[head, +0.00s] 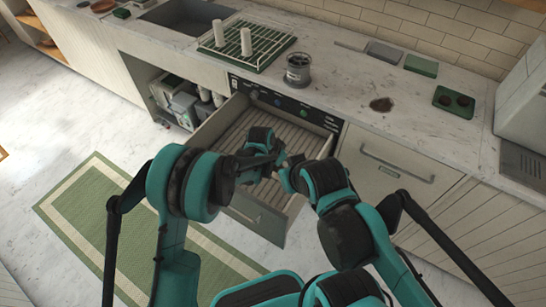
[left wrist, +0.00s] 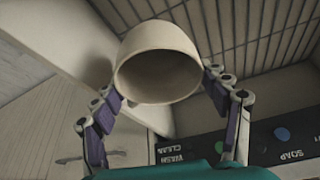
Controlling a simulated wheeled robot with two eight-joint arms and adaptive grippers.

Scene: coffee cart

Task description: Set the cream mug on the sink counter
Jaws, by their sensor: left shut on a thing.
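The cream mug (left wrist: 158,45) is between the fingers of my left gripper (left wrist: 160,88) in the left wrist view, its open mouth facing the camera. The gripper is shut on it. In the head view my left gripper (head: 262,158) is over the open drawer (head: 225,122), and I cannot make out the mug there. My right gripper (head: 287,176) is close beside it, its fingers too small and covered to tell.
The drawer has a ribbed floor and a labelled panel (left wrist: 255,146). Green trays (head: 420,66) and a dark stain (head: 381,104) are farther right.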

